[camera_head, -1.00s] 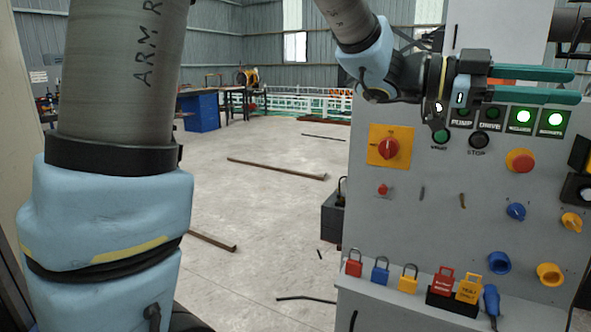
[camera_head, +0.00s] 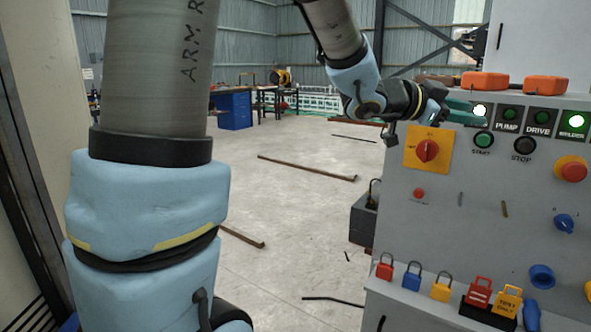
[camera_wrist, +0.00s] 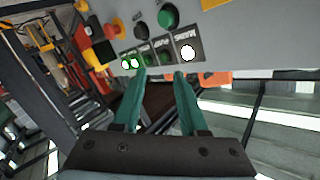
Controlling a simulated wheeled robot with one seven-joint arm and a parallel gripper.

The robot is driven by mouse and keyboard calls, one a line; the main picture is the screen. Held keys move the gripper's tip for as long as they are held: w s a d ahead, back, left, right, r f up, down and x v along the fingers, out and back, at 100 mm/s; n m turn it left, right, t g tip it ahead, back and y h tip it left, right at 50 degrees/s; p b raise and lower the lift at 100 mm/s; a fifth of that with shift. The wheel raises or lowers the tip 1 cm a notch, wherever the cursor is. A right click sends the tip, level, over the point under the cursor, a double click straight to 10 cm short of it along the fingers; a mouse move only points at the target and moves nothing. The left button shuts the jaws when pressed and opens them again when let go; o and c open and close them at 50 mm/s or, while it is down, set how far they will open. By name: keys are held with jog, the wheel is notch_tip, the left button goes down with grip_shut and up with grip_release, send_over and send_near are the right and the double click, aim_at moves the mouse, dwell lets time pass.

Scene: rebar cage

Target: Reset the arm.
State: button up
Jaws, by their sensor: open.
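My gripper (camera_head: 468,112) is at the upper left of the grey control panel (camera_head: 450,215) in the head view. Its green fingers look short there, pointing toward the panel. In the wrist view both fingers (camera_wrist: 160,78) are spread apart with nothing between them. Beyond the tips are the panel's indicator lights and buttons. The gripper appears apart from the panel, but the exact gap is hard to tell. My arm comes down from the top of the head view to the gripper.
The panel has a red rotary switch (camera_head: 427,151), a green button (camera_head: 483,140) and a red emergency button (camera_head: 571,170). Coloured padlocks (camera_head: 413,276) line its lower ledge. Orange cases (camera_head: 485,81) sit on top. Steel bars (camera_head: 305,167) lie on the otherwise open floor at left.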

jog(key=w+a+f+n+t+y, duration=0.25)
jog(key=w+a+f+n, duration=0.2)
jog(key=a, duration=0.35)
jog(key=w+a+f+n+t+y, duration=0.1)
jog(key=w+a+f+n+y, duration=0.3)
jog(key=a, duration=0.3)
jog(key=w+a+f+n+t+y, duration=0.25)
jog(key=a+f+y, duration=0.2)
jog(key=a, duration=0.35)
jog(key=s+a+f+n+g+y, duration=0.3)
jog(key=s+a+f+n, duration=0.15)
jog(key=a+f, duration=0.5)
jog(key=s+a+f+n+g+y, duration=0.1)
jog(key=s+a+f+n+g, duration=0.2)
jog(key=s+a, duration=0.5)
jog(key=s+n+g, duration=0.1)
jog(key=s, duration=0.1)
jog(key=shift+s+a+f+g+y, duration=0.2)
jog(key=shift+s+g+y, duration=0.1)
jog(key=shift+s+g, duration=0.1)
dwell(0.4)
